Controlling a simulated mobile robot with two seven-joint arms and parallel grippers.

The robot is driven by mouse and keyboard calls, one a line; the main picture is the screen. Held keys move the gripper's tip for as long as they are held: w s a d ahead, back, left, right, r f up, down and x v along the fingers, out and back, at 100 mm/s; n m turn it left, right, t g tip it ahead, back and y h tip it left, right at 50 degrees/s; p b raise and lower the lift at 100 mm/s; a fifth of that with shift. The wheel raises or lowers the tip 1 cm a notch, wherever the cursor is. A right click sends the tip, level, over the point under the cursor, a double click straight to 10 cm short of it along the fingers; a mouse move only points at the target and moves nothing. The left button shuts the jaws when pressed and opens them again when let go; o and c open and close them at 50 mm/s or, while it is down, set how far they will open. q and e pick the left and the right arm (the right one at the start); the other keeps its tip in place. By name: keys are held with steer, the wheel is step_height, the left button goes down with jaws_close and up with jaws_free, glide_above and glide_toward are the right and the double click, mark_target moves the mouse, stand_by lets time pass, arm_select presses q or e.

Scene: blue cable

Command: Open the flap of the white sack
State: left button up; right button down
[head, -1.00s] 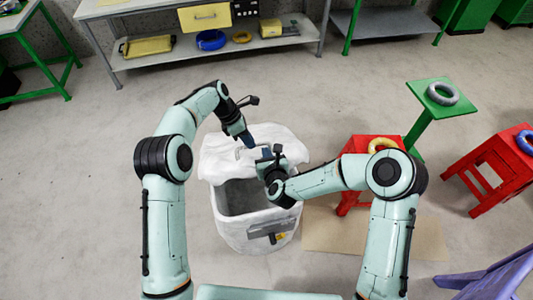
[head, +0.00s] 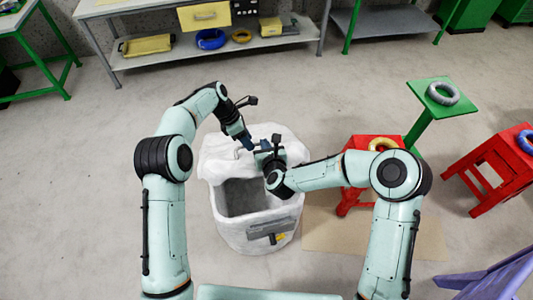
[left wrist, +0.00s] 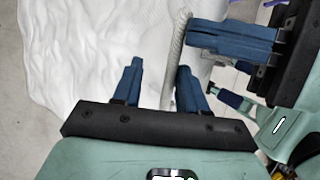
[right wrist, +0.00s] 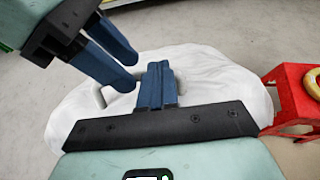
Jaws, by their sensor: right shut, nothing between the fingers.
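The white sack (head: 228,228) stands on the floor in front of me, with its dark mouth open at the front. Its white flap (head: 215,160) is tilted up and back behind the mouth, and fills much of the right wrist view (right wrist: 205,75). A pale handle (left wrist: 177,60) on the flap passes between the spread fingers of my left gripper (left wrist: 158,78), close to the right finger. My right gripper (right wrist: 157,85) is shut and empty against or just over the flap, beside the left gripper. Whether it touches the flap is unclear.
A red stool (head: 357,147) with a yellow cable ring stands close right of the sack. A green stand (head: 428,118) is behind it, another red stool (head: 488,172) further right. A shelf table (head: 130,62) is at the back. Floor left of the sack is free.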

arm_select(q)
steer(key=shift+r, duration=0.15)
arm_select(e)
steer(key=shift+d+f, duration=0.1)
steer(key=shift+f, duration=0.3)
